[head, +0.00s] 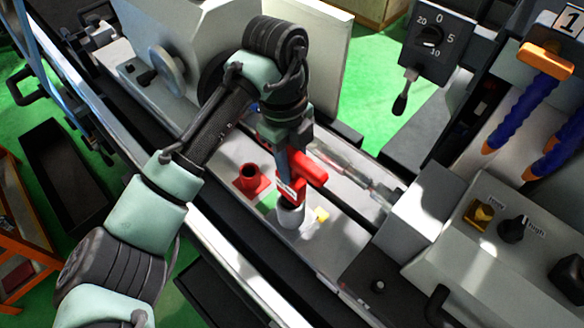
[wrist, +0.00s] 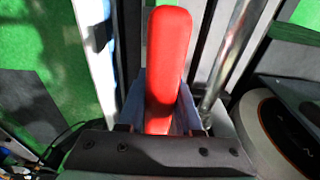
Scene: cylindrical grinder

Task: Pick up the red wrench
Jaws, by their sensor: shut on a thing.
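The red wrench shows in the wrist view as a smooth red handle (wrist: 168,50) between my gripper's blue-grey fingers (wrist: 163,112). In the head view, a red part of it (head: 311,169) sticks out to the right of my gripper (head: 285,170). My gripper is shut on it, pointing down above the machine's pale bed.
A clear-looking cylindrical bar (head: 350,174) runs behind. A control box with a dial (head: 431,38) and a knob panel (head: 500,232) stand right. Bare bed lies in front.

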